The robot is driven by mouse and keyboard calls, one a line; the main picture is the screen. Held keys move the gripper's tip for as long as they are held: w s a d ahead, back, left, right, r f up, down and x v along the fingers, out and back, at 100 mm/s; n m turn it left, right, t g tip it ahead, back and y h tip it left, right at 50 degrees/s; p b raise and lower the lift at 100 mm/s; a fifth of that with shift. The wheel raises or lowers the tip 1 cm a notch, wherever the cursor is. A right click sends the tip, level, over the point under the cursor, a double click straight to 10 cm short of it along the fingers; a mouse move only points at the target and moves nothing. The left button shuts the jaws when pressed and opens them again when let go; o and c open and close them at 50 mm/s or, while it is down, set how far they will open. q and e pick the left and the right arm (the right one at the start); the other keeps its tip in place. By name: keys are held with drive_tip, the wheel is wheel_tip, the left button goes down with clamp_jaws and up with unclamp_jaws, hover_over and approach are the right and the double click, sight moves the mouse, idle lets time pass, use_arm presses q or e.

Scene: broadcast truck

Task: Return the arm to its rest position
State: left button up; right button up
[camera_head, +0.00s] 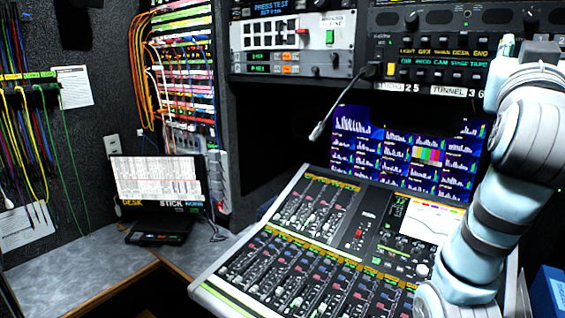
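My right arm (487,217), pale blue-grey with dark bands, rises from the bottom right over the right edge of the mixing desk to a bent joint (530,82) in front of the equipment rack. I cannot make out fingers on my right gripper, so its opening and any hold are unclear. My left arm and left gripper are not in view.
The mixing desk (215,296) fills the middle, with a screen of meters (352,125) behind it. A gooseneck microphone (338,106) juts from the rack. A laptop (158,180) stands on the grey counter (75,282) at left. A blue box (547,290) sits at lower right.

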drive_tip(key=w+a+f+n+g+y, duration=0.1)
drive_tip(key=w+f+n+y, duration=0.15)
drive_tip(key=f, duration=0.85)
drive_tip(key=w+a+f+n+g+y, duration=0.1)
drive_tip(key=w+a+f+n+y, duration=0.2)
drive_tip(key=f, duration=0.9)
drive_tip(key=s+a+f+n+g+y, duration=0.1)
drive_tip(key=s+f+g+y, duration=0.1)
drive_tip(key=f, duration=0.9)
drive_tip(key=s+f+g+y, duration=0.1)
drive_tip(key=f+g, duration=0.1)
drive_tip(key=f, duration=0.9)
drive_tip(key=s+a+f+n+g+y, duration=0.1)
drive_tip(key=s+a+f+g+y, duration=0.2)
drive_tip(key=s+f, duration=1.05)
drive_tip(key=s+a+f+n+g+y, duration=0.1)
drive_tip(key=s+a+f+g, duration=0.3)
drive_tip(key=s+f, duration=0.95)
drive_tip(key=s+d+f+g, duration=0.1)
drive_tip(key=d+f, duration=0.1)
drive_tip(key=f, duration=0.6)
drive_tip(key=s+d+f+g, duration=0.1)
drive_tip(key=s+f, duration=0.1)
drive_tip(key=f, duration=0.6)
drive_tip(key=s+f+g, duration=0.1)
drive_tip(key=s+f, duration=1.2)
drive_tip(key=s, duration=0.1)
drive_tip(key=shift+d+m, duration=0.35)
